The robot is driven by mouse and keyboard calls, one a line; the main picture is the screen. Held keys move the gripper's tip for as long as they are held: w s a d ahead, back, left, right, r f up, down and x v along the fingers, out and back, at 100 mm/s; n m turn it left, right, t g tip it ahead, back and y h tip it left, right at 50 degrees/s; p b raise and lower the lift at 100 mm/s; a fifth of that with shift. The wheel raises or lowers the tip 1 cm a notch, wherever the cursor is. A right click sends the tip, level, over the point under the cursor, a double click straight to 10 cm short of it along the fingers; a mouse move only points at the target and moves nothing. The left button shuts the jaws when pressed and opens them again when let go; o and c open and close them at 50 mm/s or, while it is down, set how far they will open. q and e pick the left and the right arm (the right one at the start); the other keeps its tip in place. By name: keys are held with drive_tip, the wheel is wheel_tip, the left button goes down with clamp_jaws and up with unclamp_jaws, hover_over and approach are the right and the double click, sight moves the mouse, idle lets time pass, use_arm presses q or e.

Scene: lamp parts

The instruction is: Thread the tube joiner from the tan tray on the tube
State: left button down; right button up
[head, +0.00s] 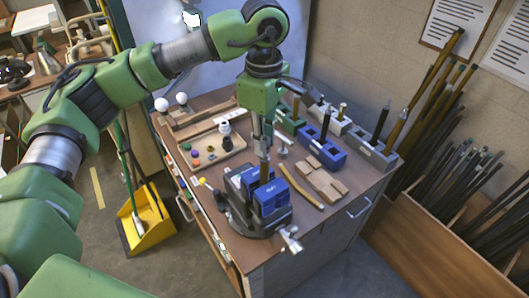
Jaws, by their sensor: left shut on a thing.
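A blue-jawed vise (272,200) on a dark base stands at the front of the workbench. The brass-brown tube (264,172) stands upright in its jaws. My left gripper (264,150) points straight down above the vise, its fingers shut at the top of the tube. The piece between the fingers is small and mostly hidden; it appears to be the tube joiner. I cannot tell how far it sits on the tube. The tan tray (236,149) lies behind and left of the vise, with several small coloured and dark parts in it. My right gripper is not in view.
Blue and grey blocks (321,147) holding upright rods stand at the back right. A wooden bin (405,235) of dark tubes stands right of the bench. A yellow dustpan (146,226) stands on the floor left.

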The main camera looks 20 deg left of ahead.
use_arm(q)
drive_tip(key=shift+f+b, duration=0.4)
drive_tip(key=shift+b, duration=0.15)
idle(0.8)
drive_tip(key=c, duration=2.7)
unclamp_jaws()
drive_tip(key=shift+c, duration=0.2)
clamp_jaws()
drive_tip(key=shift+s+f+b, duration=0.2)
drive_tip(key=shift+f+b, duration=0.1)
drive_tip(key=shift+b, duration=0.05)
drive_tip(key=shift+f+m+b, duration=0.15)
drive_tip(key=shift+m+b, duration=0.2)
drive_tip(key=shift+m, duration=0.25)
drive_tip(key=m+b, duration=0.1)
drive_tip(key=m, duration=0.2)
drive_tip(key=shift+m, duration=0.3)
drive_tip(key=shift+m+b, duration=0.3)
drive_tip(key=shift+m, duration=0.8)
